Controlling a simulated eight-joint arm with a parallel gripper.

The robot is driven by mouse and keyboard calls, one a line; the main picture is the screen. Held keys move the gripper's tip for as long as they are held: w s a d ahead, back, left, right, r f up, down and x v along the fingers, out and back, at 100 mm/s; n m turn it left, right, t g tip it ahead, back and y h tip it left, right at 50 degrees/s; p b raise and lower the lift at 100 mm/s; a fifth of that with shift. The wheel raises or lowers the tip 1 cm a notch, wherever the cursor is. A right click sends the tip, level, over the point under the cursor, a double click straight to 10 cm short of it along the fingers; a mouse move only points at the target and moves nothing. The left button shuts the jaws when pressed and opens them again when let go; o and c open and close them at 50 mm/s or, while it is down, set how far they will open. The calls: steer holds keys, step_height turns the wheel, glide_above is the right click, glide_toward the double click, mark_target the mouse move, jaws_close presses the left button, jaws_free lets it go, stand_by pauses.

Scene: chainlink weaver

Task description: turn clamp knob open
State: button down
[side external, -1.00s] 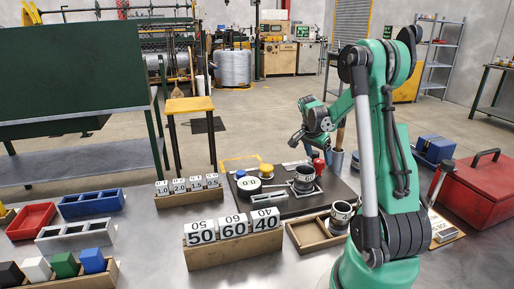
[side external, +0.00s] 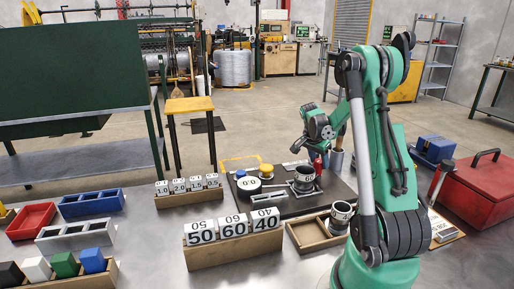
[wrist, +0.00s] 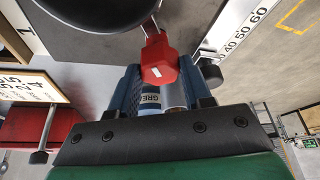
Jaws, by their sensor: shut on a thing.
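The red clamp knob (wrist: 158,62) shows in the wrist view between the tips of my blue gripper fingers (wrist: 158,85). My gripper (side external: 318,152) is shut on it. In the side external view the red knob (side external: 319,165) is small and partly covered by the gripper, near the back right of the dark base plate (side external: 290,206). The exact turn angle of the knob cannot be told.
A dark ring (side external: 304,178) and a white round dial block (side external: 249,185) stand on the plate. Number blocks (side external: 233,228) stand in front, a red toolbox (side external: 480,190) at right.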

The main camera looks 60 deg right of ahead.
steer(key=shift+n, duration=0.4)
steer(key=n+t, duration=0.1)
steer(key=n, duration=0.2)
steer(key=n+t, duration=0.1)
steer(key=n, duration=0.2)
steer(key=shift+s+n+t, duration=0.15)
steer(key=shift+n+t, duration=0.15)
steer(key=shift+t, duration=0.1)
steer(key=n, duration=0.2)
steer(key=n+t, duration=0.1)
steer(key=n, duration=0.1)
steer(key=shift+t+y, duration=0.3)
steer(key=shift+n+t+y, duration=0.3)
steer(key=shift+n+y, duration=0.1)
steer(key=shift+n, duration=1.3)
steer(key=shift+c, duration=1.8)
jaws_free()
